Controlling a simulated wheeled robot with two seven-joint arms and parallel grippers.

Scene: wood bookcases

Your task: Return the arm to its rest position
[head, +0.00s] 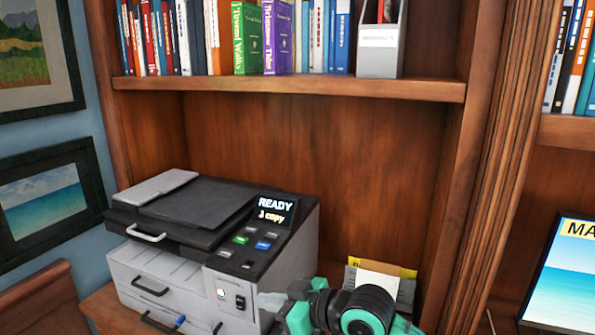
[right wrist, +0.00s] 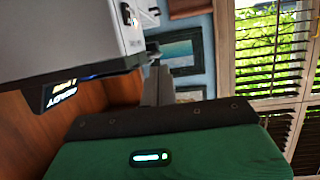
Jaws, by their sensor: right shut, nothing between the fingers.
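My right gripper (head: 272,300) shows at the bottom centre of the head view, in front of the printer's right front corner. It is shut and empty. Its grey fingers (right wrist: 157,88) also show closed together in the right wrist view, pointing away from the camera. My teal and black right arm (head: 368,310) comes in behind it from the bottom edge. My left gripper is in neither view.
A grey and black printer (head: 165,270) stands on the wood shelf, its screen (head: 277,209) reading "READY 1 copy". Papers (head: 381,277) stand beside it, partly hidden by my arm. Books (head: 247,38) fill the shelf above. A wood upright (head: 508,150) bounds the right side.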

